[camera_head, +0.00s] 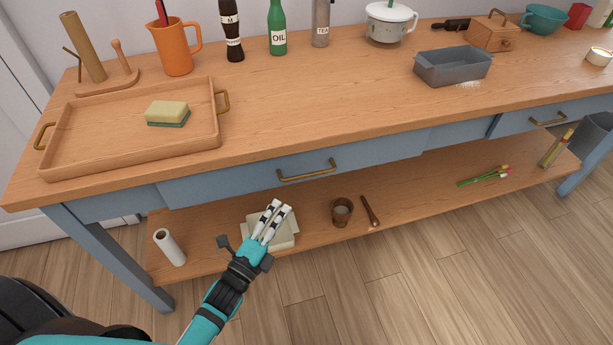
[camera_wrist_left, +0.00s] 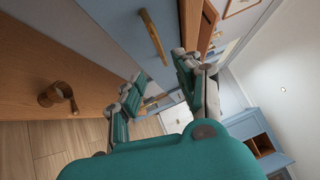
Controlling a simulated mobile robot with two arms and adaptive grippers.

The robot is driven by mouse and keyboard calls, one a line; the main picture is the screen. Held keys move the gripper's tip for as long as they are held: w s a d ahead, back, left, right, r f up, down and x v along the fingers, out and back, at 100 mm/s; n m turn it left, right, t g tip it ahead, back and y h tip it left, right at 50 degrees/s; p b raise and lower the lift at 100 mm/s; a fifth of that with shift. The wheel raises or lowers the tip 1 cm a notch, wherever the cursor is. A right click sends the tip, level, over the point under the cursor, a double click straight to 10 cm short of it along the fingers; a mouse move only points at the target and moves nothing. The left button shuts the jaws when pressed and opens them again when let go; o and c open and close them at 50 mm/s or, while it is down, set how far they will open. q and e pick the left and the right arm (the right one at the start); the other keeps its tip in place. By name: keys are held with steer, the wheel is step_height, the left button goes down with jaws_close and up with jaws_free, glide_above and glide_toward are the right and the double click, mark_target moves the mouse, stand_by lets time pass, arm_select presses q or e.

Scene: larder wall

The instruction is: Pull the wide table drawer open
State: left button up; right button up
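The wide table drawer (camera_head: 240,180) has a blue front under the wooden tabletop and looks shut. Its curved brass handle (camera_head: 306,170) sits near the middle of the front. In the left wrist view the handle (camera_wrist_left: 153,37) shows just beyond the fingertips. My left gripper (camera_head: 275,208) is in front of the table, below and a little left of the handle, pointing up towards it. In the left wrist view its two fingers (camera_wrist_left: 158,68) stand apart with nothing between them, and the handle is not touched. My right gripper is not in view.
The tabletop holds a wooden tray (camera_head: 62,165) with a sponge (camera_head: 167,112), an orange jug (camera_head: 175,48) and a grey tin (camera_head: 452,67). A second drawer handle (camera_head: 547,119) is at right. The lower shelf holds a white box (camera_head: 284,238) and a brown cup (camera_head: 342,211). Floor in front is clear.

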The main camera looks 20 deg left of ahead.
mark_target(305, 175)
arm_select(q)
steer(key=x, duration=1.2)
steer(key=shift+w+d+p, duration=0.2)
steer(key=shift+p, duration=0.1)
steer(key=c, duration=0.6)
jaws_close()
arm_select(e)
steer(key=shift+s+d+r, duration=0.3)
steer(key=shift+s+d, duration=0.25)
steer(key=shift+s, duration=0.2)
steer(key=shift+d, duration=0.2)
